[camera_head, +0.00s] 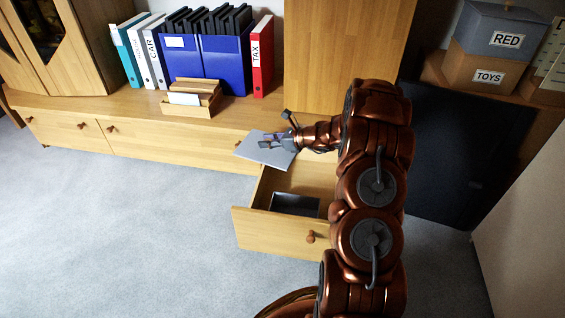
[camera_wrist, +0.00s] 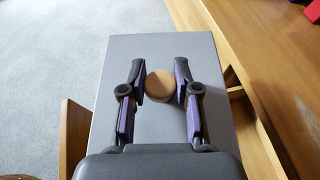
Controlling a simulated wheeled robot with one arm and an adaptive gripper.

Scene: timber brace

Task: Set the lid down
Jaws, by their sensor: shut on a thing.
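The lid (camera_head: 262,157) is a flat grey panel. In the wrist view the lid (camera_wrist: 155,48) fills the middle, with a round wooden knob (camera_wrist: 159,84) on top. My gripper (camera_head: 279,141) is shut on the lid's knob; in the wrist view the fingers (camera_wrist: 160,80) stand on either side of it. In the head view the lid appears slightly tilted, above the far left part of the open drawer and by the cabinet front. What lies directly under the lid is hidden.
The open drawer (camera_head: 252,231) holds a dark box (camera_head: 296,205). Part of the drawer's inside is hidden by my arm. A wooden organiser (camera_head: 190,107), blue file boxes (camera_head: 222,62) and a red binder (camera_head: 263,58) stand on the cabinet top (camera_head: 130,105). Grey carpet (camera_head: 120,220) is clear at left.

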